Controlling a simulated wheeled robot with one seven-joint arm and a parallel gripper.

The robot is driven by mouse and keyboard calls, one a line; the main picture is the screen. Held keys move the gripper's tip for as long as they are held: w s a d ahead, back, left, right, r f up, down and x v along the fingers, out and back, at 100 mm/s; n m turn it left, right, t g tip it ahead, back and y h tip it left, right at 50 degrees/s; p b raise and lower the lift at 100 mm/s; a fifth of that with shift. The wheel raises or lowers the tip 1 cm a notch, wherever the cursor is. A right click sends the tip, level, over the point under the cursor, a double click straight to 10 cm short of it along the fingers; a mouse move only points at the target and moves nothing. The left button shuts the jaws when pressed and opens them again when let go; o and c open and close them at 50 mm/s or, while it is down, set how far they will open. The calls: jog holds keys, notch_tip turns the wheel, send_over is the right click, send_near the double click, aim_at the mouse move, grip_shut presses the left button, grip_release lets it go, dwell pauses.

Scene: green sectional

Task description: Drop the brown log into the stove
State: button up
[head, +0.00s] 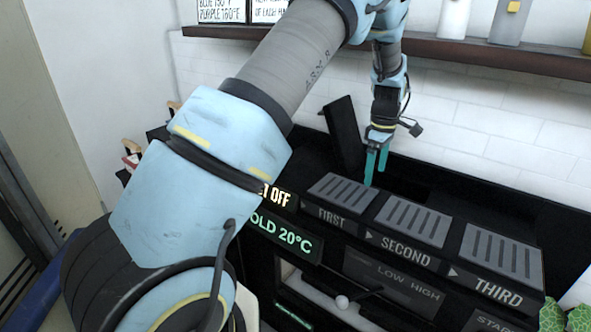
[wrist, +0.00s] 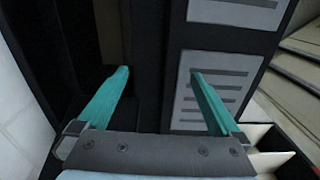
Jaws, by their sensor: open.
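The black stove (head: 455,230) has grey slatted panels over the labels FIRST, SECOND and THIRD. A black flap or lid (head: 343,135) stands raised at its back left. My gripper (head: 376,165) points down over the stove top, just behind the FIRST panel. In the wrist view the fingers of my gripper (wrist: 160,76) are apart with nothing between them. A slatted panel (wrist: 210,95) lies under the right finger, and a dark recess with a dim brownish strip lies by the left finger. I cannot identify a brown log in either view.
A brown shelf (head: 470,52) with bottles runs along the white tiled wall above the stove. Small brown and red pieces (head: 131,155) show at the far left, partly behind my arm. Green leafy items (head: 553,316) are at the lower right.

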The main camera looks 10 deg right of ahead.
jog(key=shift+m, duration=0.7)
jog(key=a, duration=0.3)
jog(key=w+a, duration=0.1)
jog(key=a, duration=0.2)
jog(key=w+a, duration=0.1)
jog(key=a, duration=0.2)
jog(key=shift+a+r, duration=0.1)
jog(key=shift+a, duration=0.25)
jog(key=shift+m, duration=0.8)
jog(key=a, duration=1.1)
jog(key=shift+s, duration=0.1)
jog(key=shift+s+a, duration=0.1)
jog(key=shift+a, duration=0.55)
